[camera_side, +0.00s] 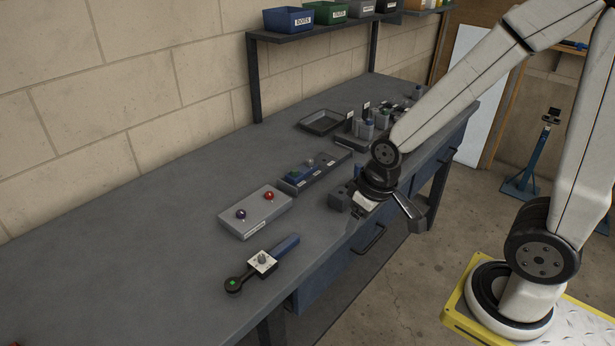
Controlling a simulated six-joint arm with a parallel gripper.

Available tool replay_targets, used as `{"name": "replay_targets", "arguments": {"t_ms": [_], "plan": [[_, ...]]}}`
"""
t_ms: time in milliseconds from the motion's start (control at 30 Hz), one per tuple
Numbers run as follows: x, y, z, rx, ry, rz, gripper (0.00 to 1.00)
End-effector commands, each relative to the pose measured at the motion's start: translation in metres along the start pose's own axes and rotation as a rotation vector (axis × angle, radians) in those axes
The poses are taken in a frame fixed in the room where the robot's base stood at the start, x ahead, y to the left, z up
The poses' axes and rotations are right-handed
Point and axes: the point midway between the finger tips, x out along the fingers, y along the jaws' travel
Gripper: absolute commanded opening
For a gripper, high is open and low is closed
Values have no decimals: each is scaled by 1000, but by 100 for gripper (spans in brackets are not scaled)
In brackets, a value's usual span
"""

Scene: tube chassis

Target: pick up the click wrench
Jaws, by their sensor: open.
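The click wrench (284,246) appears to be the tool with a blue handle and a round black head bearing a green mark. It lies on the grey bench near its front edge, with the head toward the lower left. A pale square piece with a small knob (262,262) sits at its middle; I cannot tell whether it is part of the wrench. My gripper (388,212) is open, to the upper right of the wrench and well apart from it, over the bench's front edge. No object shows between its fingers.
A grey box with a red and a dark purple knob (256,211) stands just behind the wrench. A dark rack (316,173), blocks and a black tray (322,122) stand farther back.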

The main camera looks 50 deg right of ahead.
Motion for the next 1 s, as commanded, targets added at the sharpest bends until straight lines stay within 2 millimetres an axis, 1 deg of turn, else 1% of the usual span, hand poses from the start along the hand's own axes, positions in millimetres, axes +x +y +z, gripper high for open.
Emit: {"name": "replay_targets", "arguments": {"t_ms": [433,467,500,533,567,833,1000], "plan": [[0,0,0,-1,0,0,67],[0,0,0,-1,0,0,74],[0,0,0,-1,0,0,86],[0,0,0,-1,0,0,96],[0,0,0,-1,0,0,100],[1,-1,-1,-1,3,-1,100],[7,-7,-8,-1,31,-10,100]]}}
